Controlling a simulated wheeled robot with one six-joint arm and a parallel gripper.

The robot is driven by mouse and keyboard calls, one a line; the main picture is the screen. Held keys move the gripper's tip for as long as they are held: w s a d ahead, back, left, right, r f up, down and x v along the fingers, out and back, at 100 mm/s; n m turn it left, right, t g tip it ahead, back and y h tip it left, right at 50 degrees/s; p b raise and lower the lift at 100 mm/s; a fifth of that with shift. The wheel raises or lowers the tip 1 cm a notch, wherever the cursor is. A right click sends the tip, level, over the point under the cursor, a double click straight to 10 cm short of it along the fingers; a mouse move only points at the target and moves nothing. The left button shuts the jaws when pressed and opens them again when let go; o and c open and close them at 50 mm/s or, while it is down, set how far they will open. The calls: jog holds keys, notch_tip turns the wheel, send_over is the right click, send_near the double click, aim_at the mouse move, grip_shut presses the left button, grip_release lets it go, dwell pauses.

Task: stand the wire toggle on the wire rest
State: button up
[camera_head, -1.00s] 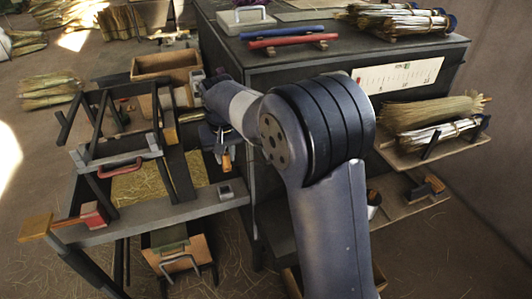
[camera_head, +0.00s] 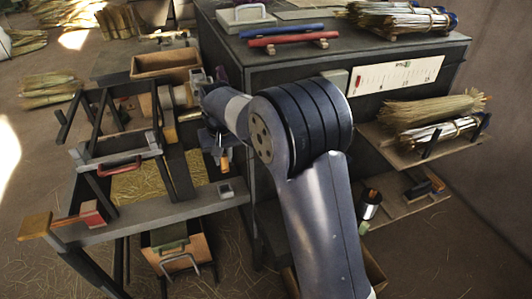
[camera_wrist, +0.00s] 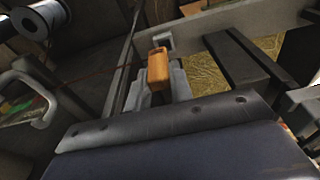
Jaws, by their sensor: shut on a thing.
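The wire toggle is a small orange wooden piece (camera_head: 225,160), seen below my wrist in the head view. The wrist view shows it (camera_wrist: 158,69) upright between the grey fingers of my gripper (camera_wrist: 168,82), which is shut on it. A thin reddish wire runs leftward from it in the wrist view. A small grey block with a square recess, which looks like the wire rest (camera_head: 225,190), sits on the bench's front rail, just below the toggle. It also shows just beyond the toggle in the wrist view (camera_wrist: 162,40). The toggle appears held above the rail.
The dark cabinet (camera_head: 300,60) borders my arm. The bench frame has a red-handled clamp bar (camera_head: 120,166) and dark uprights left of my gripper.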

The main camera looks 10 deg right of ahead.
jog(key=w+f, duration=0.4)
jog(key=f, duration=0.2)
jog(key=shift+w+a+f+b, duration=0.3)
jog(key=shift+w+a, duration=0.05)
jog(key=shift+a, duration=0.1)
jog(key=shift+f+b, duration=0.1)
jog(key=shift+b, duration=0.2)
dwell(0.4)
jog(key=shift+w+a+f+b, duration=0.1)
jog(key=shift+w+f+b, duration=0.55)
jog(key=shift+f, duration=0.85)
jog(key=shift+w+a+f+b, duration=0.1)
jog(key=shift+w+f+b, duration=0.2)
jog(key=shift+f+b, duration=0.9)
jog(key=shift+w+a+f+b, duration=0.1)
jog(key=shift+w+f+b, duration=0.4)
jog(key=shift+f, duration=1.3)
jog(key=shift+f, duration=0.15)
jog(key=shift+f+b, duration=0.3)
jog(key=shift+f, duration=0.75)
jog(key=o, duration=0.9)
jog(key=shift+c, duration=0.2)
